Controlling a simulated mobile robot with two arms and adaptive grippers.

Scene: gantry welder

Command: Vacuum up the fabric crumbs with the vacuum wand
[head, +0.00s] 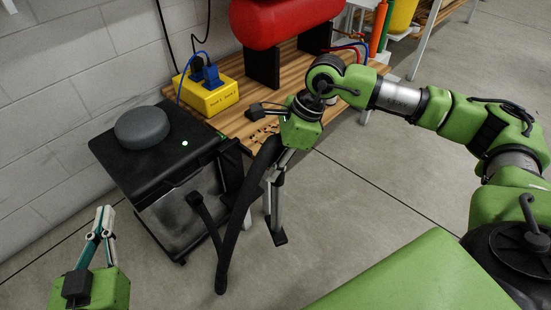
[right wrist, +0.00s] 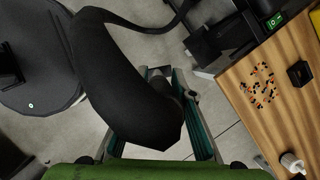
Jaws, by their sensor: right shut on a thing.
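The fabric crumbs (right wrist: 262,87) are small orange and dark bits in a loose patch on the wooden bench top; they also show in the head view (head: 260,135). My right gripper (right wrist: 168,75) is shut on the black vacuum wand (right wrist: 120,75), beside the bench's front edge. The wand hangs down toward the floor in the head view (head: 238,225), apart from the crumbs. The black vacuum unit (head: 160,160) with a clear bin and lit green light stands left of the bench. My left gripper (head: 104,212) is empty at lower left; its finger opening is unclear.
A yellow power box (head: 207,97) with blue plugs and a red tank (head: 283,18) stand on the bench (head: 240,122). A small black block (right wrist: 299,73) sits near the crumbs. The black hose (head: 203,212) loops beside the vacuum. Floor in front is clear.

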